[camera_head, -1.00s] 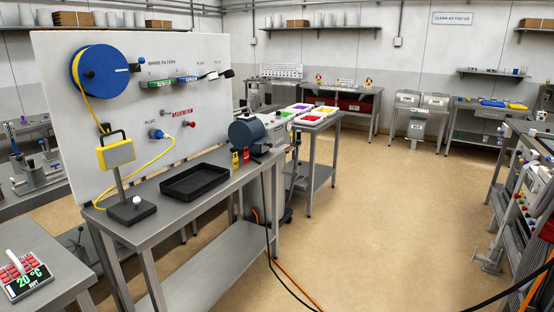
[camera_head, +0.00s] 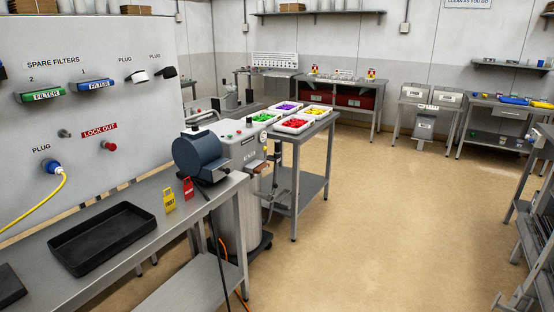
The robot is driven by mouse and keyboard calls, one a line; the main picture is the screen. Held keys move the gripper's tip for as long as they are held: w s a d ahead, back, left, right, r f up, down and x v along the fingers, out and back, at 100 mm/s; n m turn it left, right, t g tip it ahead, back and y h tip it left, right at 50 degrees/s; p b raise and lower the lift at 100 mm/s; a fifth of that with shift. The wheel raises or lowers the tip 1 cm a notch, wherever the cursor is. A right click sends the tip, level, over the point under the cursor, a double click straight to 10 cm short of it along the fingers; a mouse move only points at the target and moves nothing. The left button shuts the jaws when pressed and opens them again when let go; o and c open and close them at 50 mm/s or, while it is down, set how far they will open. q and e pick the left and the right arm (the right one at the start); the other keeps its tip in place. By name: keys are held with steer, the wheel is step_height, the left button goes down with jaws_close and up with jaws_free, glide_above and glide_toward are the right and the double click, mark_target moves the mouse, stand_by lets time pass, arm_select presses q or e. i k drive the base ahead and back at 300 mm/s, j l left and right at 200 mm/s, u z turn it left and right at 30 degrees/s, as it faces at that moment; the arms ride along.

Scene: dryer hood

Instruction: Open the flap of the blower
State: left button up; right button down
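The blower (camera_head: 200,156) is a dark blue-grey rounded drum at the far right end of the near steel bench. It stands beside a grey machine cabinet (camera_head: 243,150). A dark cable runs down from near it over the bench edge. I cannot make out its flap clearly at this size. Neither of my grippers shows in the head view.
The bench (camera_head: 150,268) holds a black tray (camera_head: 102,238), with yellow and red tags (camera_head: 169,200) near the blower. A white panel (camera_head: 90,130) stands behind it. A table with coloured bins (camera_head: 293,123) is beyond. Open floor (camera_head: 380,220) lies to the right.

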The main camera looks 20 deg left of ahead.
mark_target(218, 173)
steer(key=i+u, duration=0.15)
steer(key=i, duration=0.3)
steer(key=i+l+u, duration=0.15)
steer(key=i, duration=0.35)
steer(key=i+l+u, duration=0.15)
steer(key=i, duration=0.3)
steer(key=i+l+u, duration=0.15)
steer(key=i, duration=0.3)
